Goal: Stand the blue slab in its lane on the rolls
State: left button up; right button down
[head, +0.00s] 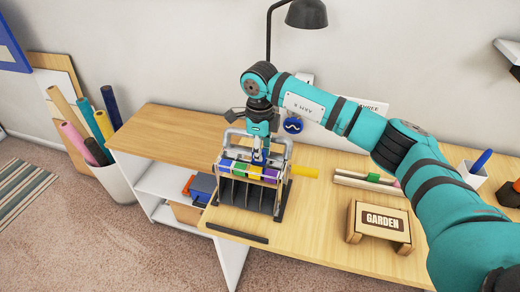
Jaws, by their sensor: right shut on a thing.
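A rack with black dividers (247,196) stands near the front edge of the wooden desk, with grey tube handles at its sides. Coloured pieces, blue, green, purple and yellow, lie in a row along its top. A yellow roll (304,172) sticks out to the right. My left gripper is not in view.
A black bar (235,232) lies along the desk's front edge. A wooden GARDEN box (379,226) stands to the right, with a tray of sticks (368,181) behind it. A black lamp (305,15) rises behind. A white bin of coloured rolls (113,180) stands left on the floor.

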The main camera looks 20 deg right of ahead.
jog(key=shift+f+b, duration=0.3)
jog(key=shift+f, duration=0.4)
jog(key=c, duration=1.2)
grip_release()
jog(key=o, duration=0.5)
jog(key=shift+c, duration=0.2)
jog(key=shift+r, duration=0.1)
